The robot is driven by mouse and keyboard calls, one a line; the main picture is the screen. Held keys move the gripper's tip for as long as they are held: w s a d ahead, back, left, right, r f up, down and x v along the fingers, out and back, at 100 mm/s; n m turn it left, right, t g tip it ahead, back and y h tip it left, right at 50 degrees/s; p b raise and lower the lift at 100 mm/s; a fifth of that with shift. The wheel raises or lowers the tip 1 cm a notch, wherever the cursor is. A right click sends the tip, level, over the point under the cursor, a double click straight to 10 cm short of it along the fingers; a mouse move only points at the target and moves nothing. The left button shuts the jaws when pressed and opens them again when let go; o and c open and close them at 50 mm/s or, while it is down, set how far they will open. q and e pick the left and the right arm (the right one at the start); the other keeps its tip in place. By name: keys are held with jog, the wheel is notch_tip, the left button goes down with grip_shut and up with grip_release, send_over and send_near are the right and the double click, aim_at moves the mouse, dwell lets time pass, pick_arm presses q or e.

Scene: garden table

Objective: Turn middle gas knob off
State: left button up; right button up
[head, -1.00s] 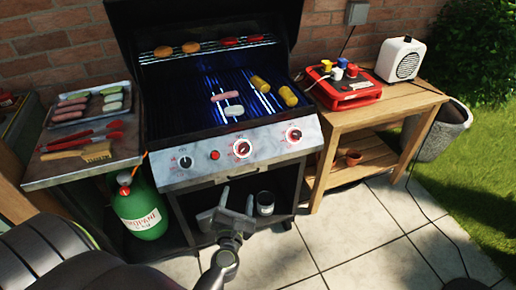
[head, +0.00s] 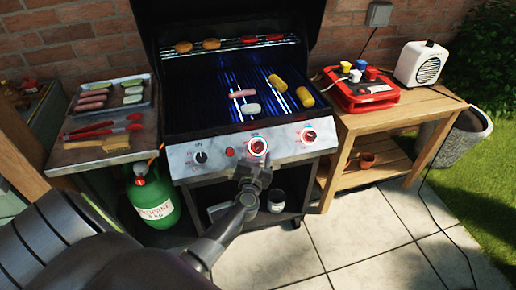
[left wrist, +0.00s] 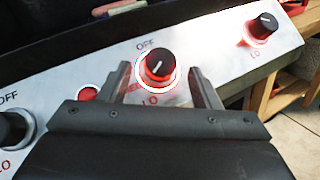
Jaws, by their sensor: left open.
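The middle gas knob (head: 257,146) is on the grill's front panel (head: 228,163), black with a glowing red-and-white ring. In the left wrist view the middle knob (left wrist: 157,64) has its white pointer line tilted up and right, between the OFF and LO marks. My left gripper (head: 252,172) is just in front of it and slightly below. In the left wrist view my left gripper (left wrist: 162,82) is open, with one finger on each side of the knob; I cannot tell whether they touch it. My right gripper is not in view.
The left knob (head: 200,157) is unlit and the right knob (head: 309,136) glows red. A red button (head: 229,152) sits left of the middle knob. Food lies on the grill. A green propane tank (head: 153,203) stands below left. A wooden table (head: 400,112) stands at right.

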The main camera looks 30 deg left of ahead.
aim_at(258, 148)
pick_arm(q)
jog(key=shift+x, duration=1.55)
jog(key=c, duration=1)
